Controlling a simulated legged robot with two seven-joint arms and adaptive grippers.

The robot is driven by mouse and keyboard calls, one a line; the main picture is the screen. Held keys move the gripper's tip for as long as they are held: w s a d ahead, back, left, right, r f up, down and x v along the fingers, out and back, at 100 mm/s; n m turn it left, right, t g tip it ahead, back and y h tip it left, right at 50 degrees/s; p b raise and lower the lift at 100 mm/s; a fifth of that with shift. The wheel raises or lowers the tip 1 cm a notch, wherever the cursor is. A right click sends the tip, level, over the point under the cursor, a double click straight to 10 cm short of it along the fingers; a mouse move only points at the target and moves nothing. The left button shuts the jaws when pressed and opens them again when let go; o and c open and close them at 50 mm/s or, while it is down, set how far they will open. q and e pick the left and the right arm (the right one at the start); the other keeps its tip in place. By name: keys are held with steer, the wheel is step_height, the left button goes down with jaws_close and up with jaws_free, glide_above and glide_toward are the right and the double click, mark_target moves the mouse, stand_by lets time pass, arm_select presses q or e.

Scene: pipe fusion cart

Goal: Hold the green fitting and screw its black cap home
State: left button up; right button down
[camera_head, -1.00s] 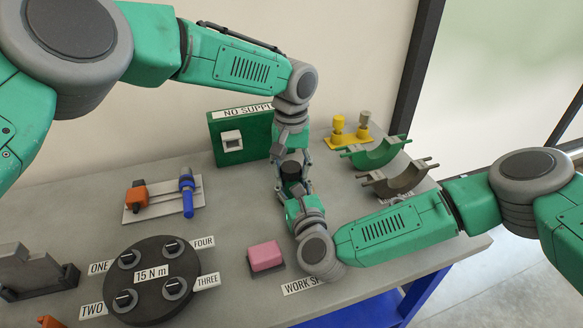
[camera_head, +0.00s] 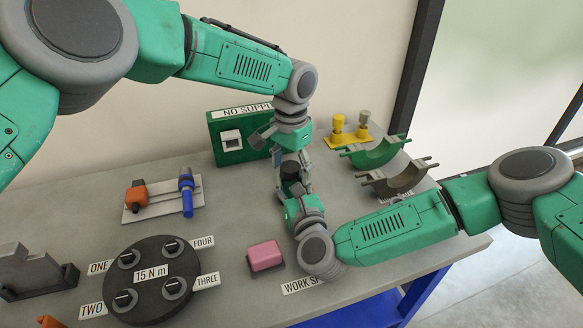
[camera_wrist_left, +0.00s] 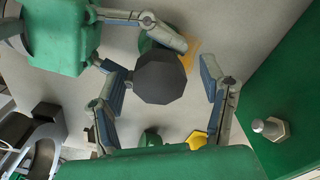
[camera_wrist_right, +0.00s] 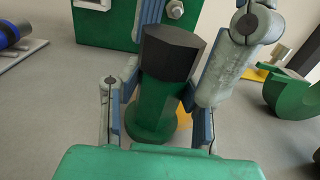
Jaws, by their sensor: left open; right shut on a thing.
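The green fitting (camera_wrist_right: 157,108) stands upright in the right wrist view, with the dark faceted cap (camera_wrist_right: 172,52) on its top. My right gripper (camera_wrist_right: 160,118) is shut on the fitting below the cap, one finger on each side. In the left wrist view I look down on the cap (camera_wrist_left: 162,77). My left gripper (camera_wrist_left: 163,88) is open, its two fingers on either side of the cap with gaps to it. In the head view the cap (camera_head: 291,170) shows dark between the two grippers; the fitting is mostly hidden there. How far the cap is threaded cannot be told.
A green box (camera_head: 228,155) with a white switch stands behind the grippers. Yellow (camera_head: 345,138), green (camera_head: 375,155) and brown (camera_head: 402,178) holders are at the right. A pink block (camera_head: 265,257) and a round black dial (camera_head: 150,292) are in front, left of my right forearm.

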arm_select(q)
step_height(320, 180, up, 12)
stand_by(0.5)
steer(key=shift+w, duration=0.1)
arm_select(e)
steer(key=c, duration=1)
jaws_free()
steer(key=shift+c, duration=0.2)
steer(key=v, duration=1.2)
arm_select(q)
steer(key=shift+f, duration=0.1)
arm_select(e)
steer(key=shift+f, duration=0.1)
